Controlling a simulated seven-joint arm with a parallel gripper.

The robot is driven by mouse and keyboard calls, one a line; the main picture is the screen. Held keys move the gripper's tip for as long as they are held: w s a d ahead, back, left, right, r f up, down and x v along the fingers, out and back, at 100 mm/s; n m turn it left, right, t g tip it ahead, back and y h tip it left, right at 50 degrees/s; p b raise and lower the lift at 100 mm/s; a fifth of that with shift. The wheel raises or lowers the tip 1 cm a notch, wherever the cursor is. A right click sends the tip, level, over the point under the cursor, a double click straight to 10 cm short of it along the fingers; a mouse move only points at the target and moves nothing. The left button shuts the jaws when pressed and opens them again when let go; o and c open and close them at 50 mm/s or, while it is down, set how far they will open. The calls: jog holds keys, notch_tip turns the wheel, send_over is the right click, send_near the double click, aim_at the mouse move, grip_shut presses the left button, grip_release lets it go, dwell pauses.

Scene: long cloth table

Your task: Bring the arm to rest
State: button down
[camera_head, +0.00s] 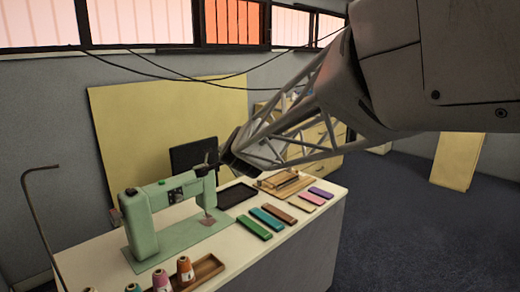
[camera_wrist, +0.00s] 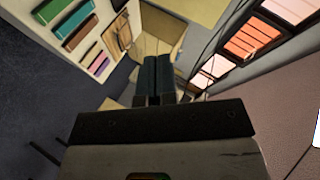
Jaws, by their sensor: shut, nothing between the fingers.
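My gripper (camera_wrist: 157,60) shows in the wrist view with its two dark fingers side by side, shut and empty. In the head view my arm reaches in from the upper right, and its end is above the back part of the table (camera_head: 318,225), near the sewing machine. The fingertips are hard to make out there against the dark screen behind. The gripper holds nothing and appears clear of the tabletop.
A green sewing machine (camera_head: 170,215) stands on the table. A thin hooked rod (camera_head: 40,215) rises at the left. Open floor (camera_head: 400,235) lies to the right.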

jog(key=s+d+f+n+g+h, duration=0.1)
jog(key=s+d+f+n+g, duration=0.2)
jog(key=s+d, duration=0.6)
jog(key=s+d+f+n+g+h, duration=0.2)
jog(key=s+d, duration=0.7)
jog(key=s, duration=0.8)
jog(key=s+d+f+n+g+h, duration=0.1)
jog(key=s+d+f+n+g, duration=0.2)
jog(key=s+d, duration=0.6)
jog(key=s+f+g, duration=0.1)
jog(key=s+f, duration=0.1)
jog(key=s, duration=0.2)
jog(key=shift+s+n+g, duration=0.3)
jog(key=shift+s, duration=0.1)
jog(key=shift+w, duration=0.1)
jog(key=w+a+r+m+t+y, duration=0.2)
jog(key=w+a, duration=0.7)
jog(key=w, duration=0.9)
jog(key=w+a+r+m+t+y, duration=0.2)
jog(key=w+a+r+m+y, duration=0.2)
jog(key=w+a, duration=0.6)
jog(key=w+a+r+m+t+y, duration=0.2)
jog(key=w+a, duration=0.7)
jog(key=w, duration=1.7)
jog(key=shift+w+a+r+m+t+y, duration=0.3)
jog(key=shift+r+m+y, duration=0.15)
jog(key=shift+r, duration=0.4)
jog(key=shift+f, duration=0.1)
